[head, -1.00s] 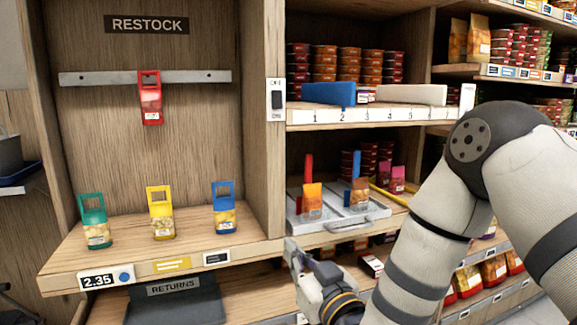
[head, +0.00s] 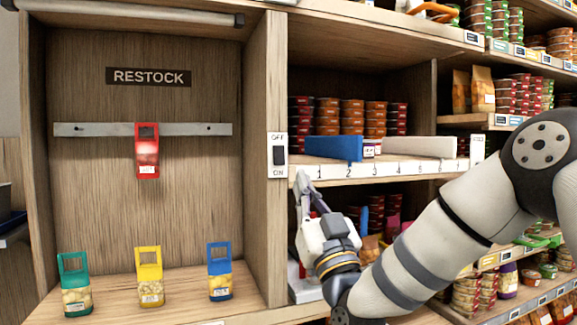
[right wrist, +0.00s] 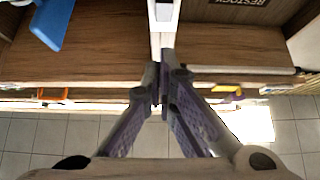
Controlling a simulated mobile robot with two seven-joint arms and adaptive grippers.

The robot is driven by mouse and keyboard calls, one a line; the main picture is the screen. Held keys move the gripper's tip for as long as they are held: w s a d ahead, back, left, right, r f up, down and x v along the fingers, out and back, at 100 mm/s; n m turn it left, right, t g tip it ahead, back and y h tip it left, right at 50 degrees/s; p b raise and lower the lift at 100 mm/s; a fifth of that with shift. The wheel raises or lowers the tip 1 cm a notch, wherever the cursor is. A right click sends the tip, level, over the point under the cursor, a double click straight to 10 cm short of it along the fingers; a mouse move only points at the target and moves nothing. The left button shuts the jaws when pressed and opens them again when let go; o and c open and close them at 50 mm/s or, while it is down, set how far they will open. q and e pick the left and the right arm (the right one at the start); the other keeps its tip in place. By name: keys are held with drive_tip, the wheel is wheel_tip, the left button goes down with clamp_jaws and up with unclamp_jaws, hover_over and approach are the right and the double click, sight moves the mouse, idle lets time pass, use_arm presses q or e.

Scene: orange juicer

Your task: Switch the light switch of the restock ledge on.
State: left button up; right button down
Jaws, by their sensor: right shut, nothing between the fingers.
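The light switch (head: 278,155) is a white plate with a dark rocker, marked OFF at the top and ON at the bottom. It sits on the front of the wooden post to the right of the restock ledge. My right gripper (head: 302,183) is shut and empty. Its fingertips point up, just below and right of the switch plate in the head view; I cannot tell whether they touch anything. In the right wrist view the shut fingertips (right wrist: 161,88) lie in front of the wooden post. My left gripper is not in view.
The RESTOCK sign (head: 148,77) and a rail (head: 85,129) with a red packet (head: 147,155) are left of the post. Green, yellow and blue packets stand below. A shelf with a blue divider (head: 335,147) and a pale divider (head: 420,147) lies right, close to my gripper.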

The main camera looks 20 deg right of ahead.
sight(282, 148)
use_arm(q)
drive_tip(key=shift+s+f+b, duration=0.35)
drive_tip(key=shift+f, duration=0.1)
use_arm(e)
drive_tip(key=w+r, duration=0.1)
drive_tip(key=w, duration=0.2)
drive_tip(key=w+r, duration=0.1)
drive_tip(key=w, duration=0.2)
drive_tip(key=w+r, duration=0.1)
drive_tip(key=w, duration=0.1)
drive_tip(key=shift+w+a+r, duration=0.15)
drive_tip(key=shift+w, duration=0.25)
